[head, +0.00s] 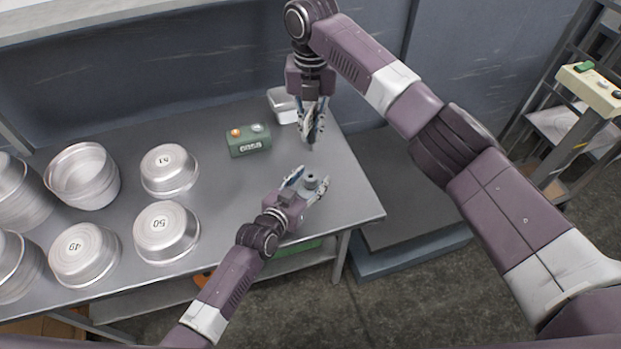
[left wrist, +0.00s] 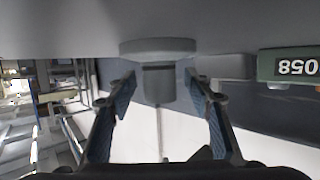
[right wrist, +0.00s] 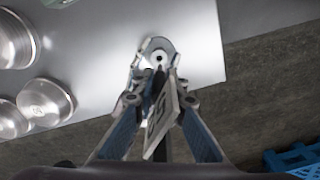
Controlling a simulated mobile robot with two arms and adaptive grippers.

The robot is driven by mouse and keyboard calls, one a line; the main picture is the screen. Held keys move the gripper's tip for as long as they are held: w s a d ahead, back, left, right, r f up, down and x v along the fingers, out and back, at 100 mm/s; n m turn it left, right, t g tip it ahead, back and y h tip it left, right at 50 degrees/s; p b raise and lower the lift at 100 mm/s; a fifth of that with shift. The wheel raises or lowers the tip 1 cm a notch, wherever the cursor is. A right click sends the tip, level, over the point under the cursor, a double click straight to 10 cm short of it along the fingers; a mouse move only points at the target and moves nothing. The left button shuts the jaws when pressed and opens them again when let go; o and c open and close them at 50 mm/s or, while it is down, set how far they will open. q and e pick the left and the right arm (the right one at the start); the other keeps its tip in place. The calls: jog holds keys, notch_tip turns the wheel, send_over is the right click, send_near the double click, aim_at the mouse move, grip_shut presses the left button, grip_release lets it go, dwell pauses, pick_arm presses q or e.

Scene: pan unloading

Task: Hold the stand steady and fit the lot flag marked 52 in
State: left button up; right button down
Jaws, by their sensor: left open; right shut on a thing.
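The stand (head: 311,181), a small grey post with a hole on a round base, is on the table near its right end. My left gripper (head: 307,188) is open with its fingers on either side of the post. The left wrist view shows the post (left wrist: 158,85) between the open fingers, with gaps on both sides. My right gripper (head: 312,128) is shut on the lot flag (right wrist: 162,118), a pale plate with dark partly visible characters. The flag is above and behind the stand, apparently apart from it. In the right wrist view the stand's hole (right wrist: 158,58) shows just beyond the flag.
Several metal pans, some numbered, such as one marked 50 (head: 166,232), fill the table's left half. A green box with a display (head: 248,141) and a small metal tin (head: 283,106) stand near the back. The table's right edge (head: 365,190) is close to the stand.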

aim_at(312, 144)
pick_arm(q)
grip_shut()
pick_arm(e)
jog(key=m, duration=0.4)
jog(key=shift+s+f+m, duration=0.1)
jog(key=shift+f+m, duration=0.3)
jog(key=m, duration=0.2)
jog(key=f+m, duration=0.1)
jog(key=m, duration=0.2)
jog(key=shift+s, duration=0.15)
jog(key=m, duration=0.4)
jog(key=f+m, duration=0.1)
jog(key=m, duration=0.2)
jog(key=shift+s+d+y, duration=0.15)
jog(key=shift+y, duration=0.25)
jog(key=m, duration=0.4)
jog(key=f+m, duration=0.1)
jog(key=m, duration=0.1)
jog(key=shift+s+m+t, duration=0.2)
jog(key=shift+m+t, duration=0.2)
